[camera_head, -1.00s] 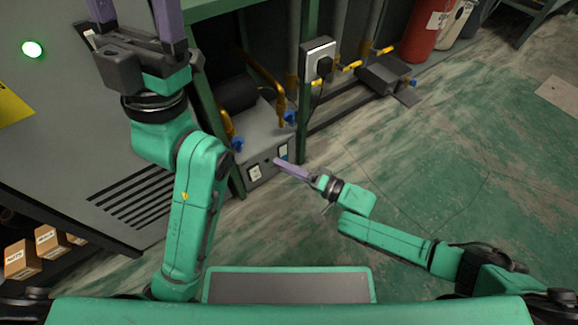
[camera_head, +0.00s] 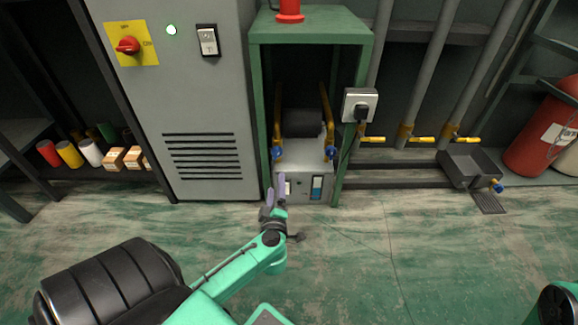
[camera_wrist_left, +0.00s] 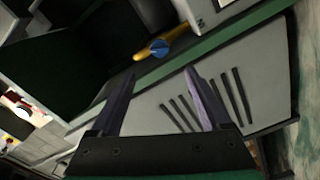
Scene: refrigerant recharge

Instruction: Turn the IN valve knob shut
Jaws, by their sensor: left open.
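Two blue valve knobs sit on brass pipes of the grey unit (camera_head: 303,150) in the green-framed bay: a left knob (camera_head: 277,153) and a right knob (camera_head: 330,153). No IN label is legible, so I cannot tell which is the IN valve. My left gripper (camera_head: 275,190) is open and empty, in front of and below the left knob in the head view. In the left wrist view its spread purple fingers (camera_wrist_left: 158,86) have nothing between them. A blue knob (camera_wrist_left: 158,48) on a yellow pipe lies beyond the fingertips, apart from them. My right gripper is out of view.
The green frame post (camera_head: 264,110) stands beside the left knob, next to the vented grey cabinet (camera_head: 205,125). A socket box (camera_head: 360,105) is at the right post. Yellow-handled valves (camera_head: 421,140) and a dark tray (camera_head: 468,167) are further right. The floor in front is clear.

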